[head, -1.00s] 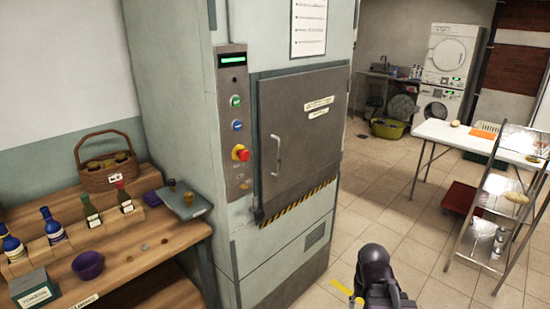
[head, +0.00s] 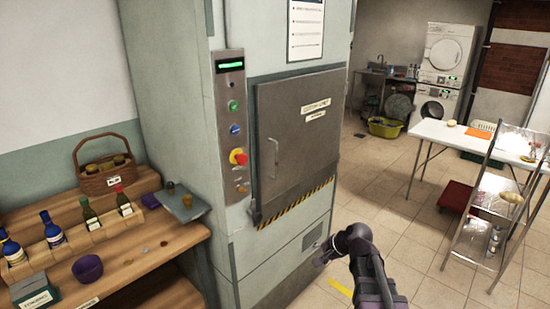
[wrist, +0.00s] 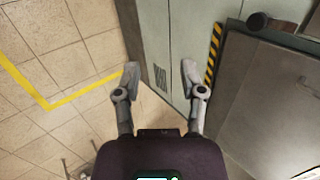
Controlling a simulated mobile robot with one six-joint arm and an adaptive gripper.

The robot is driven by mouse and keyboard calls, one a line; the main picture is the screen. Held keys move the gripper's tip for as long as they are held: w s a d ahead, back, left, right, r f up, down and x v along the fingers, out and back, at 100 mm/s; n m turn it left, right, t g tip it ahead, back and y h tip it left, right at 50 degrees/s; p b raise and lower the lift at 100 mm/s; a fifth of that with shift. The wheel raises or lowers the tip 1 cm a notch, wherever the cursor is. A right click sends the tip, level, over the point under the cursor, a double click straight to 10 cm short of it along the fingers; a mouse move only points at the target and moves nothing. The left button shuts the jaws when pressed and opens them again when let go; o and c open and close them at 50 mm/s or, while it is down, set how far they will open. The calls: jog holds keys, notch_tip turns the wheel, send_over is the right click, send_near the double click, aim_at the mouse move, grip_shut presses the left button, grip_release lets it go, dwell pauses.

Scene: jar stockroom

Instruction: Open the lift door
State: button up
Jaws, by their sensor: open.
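The lift door (head: 300,135) is a grey metal panel on the front of the pale green cabinet, and it is shut. Its vertical handle (head: 273,157) is on the left side of the door. A yellow and black striped strip (head: 297,204) runs along its lower edge. My gripper (wrist: 163,78) is open and empty in the wrist view, with the striped strip and the lift door (wrist: 270,100) to its right. In the head view my arm is right of and below the door, apart from it.
A control panel (head: 234,130) with green, blue and red buttons is left of the door. A wooden bench (head: 135,262) with bottles and a basket (head: 105,170) stands at left. A metal step rack (head: 490,200) and white table (head: 450,138) stand at right. Tiled floor between is clear.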

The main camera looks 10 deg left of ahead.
jog(key=w+a+r+m+t+y+p, duration=0.2)
jog(key=w+a+r+m+t+y, duration=0.3)
jog(key=w+r+m, duration=0.4)
jog(key=m+t+p, duration=0.1)
jog(key=m+t, duration=0.3)
jog(key=m, duration=0.7)
send_near(277, 160)
jog(key=shift+f+v, duration=0.15)
jog(key=shift+v, duration=0.65)
jog(key=shift+f+v, duration=0.2)
jog(key=shift+v, duration=0.6)
jog(key=shift+w, duration=0.1)
jog(key=x, duration=1.3)
jog(key=shift+w+a+r, duration=0.2)
jog(key=shift+w+r, duration=0.05)
jog(key=shift+w, duration=0.05)
grip_shut()
